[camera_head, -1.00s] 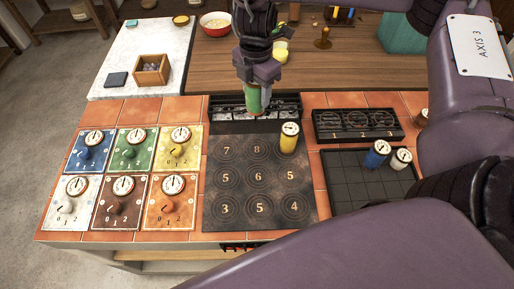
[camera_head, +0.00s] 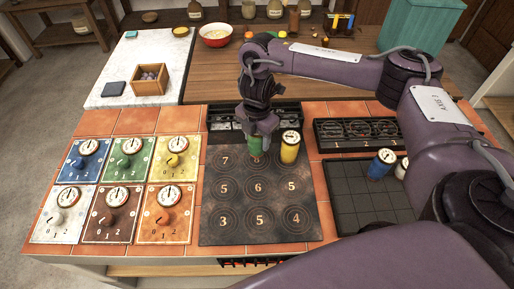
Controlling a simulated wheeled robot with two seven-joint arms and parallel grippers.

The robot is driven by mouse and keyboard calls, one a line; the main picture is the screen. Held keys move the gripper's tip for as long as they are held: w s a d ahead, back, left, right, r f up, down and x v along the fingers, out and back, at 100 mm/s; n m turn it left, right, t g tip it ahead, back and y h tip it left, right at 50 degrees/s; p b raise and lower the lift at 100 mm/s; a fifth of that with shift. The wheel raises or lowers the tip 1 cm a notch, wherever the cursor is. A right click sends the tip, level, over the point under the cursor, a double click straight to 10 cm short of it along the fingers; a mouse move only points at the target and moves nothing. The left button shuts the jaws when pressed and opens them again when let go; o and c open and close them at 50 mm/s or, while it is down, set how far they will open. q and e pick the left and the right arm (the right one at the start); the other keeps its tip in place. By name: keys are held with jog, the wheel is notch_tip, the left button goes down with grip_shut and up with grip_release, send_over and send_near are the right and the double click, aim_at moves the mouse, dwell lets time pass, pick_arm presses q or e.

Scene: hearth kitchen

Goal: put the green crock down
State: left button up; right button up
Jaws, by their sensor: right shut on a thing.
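My right gripper (camera_head: 258,130) points down and is shut on the green crock (camera_head: 256,145), with the fingers around its upper part. My left gripper is not in view.
The blue crock (camera_head: 379,168) and a partly hidden white crock (camera_head: 401,170) stand on a gridded dark tray (camera_head: 350,208) at right. Coloured knob panels (camera_head: 122,160) lie at left. A black rack (camera_head: 222,118) lies behind the plate. The plate's middle and front are clear.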

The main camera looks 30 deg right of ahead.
aim_at(257, 146)
notch_tip(257, 146, down, 3)
jog(key=shift+f+b, duration=0.2)
jog(key=shift+b, duration=0.4)
jog(key=shift+f, duration=0.25)
jog(key=o, duration=1.2)
jog(key=shift+f, duration=0.2)
jog(key=shift+o, duration=0.2)
notch_tip(257, 146, up, 11)
jog(key=p, duration=0.3)
jog(key=shift+r, duration=0.7)
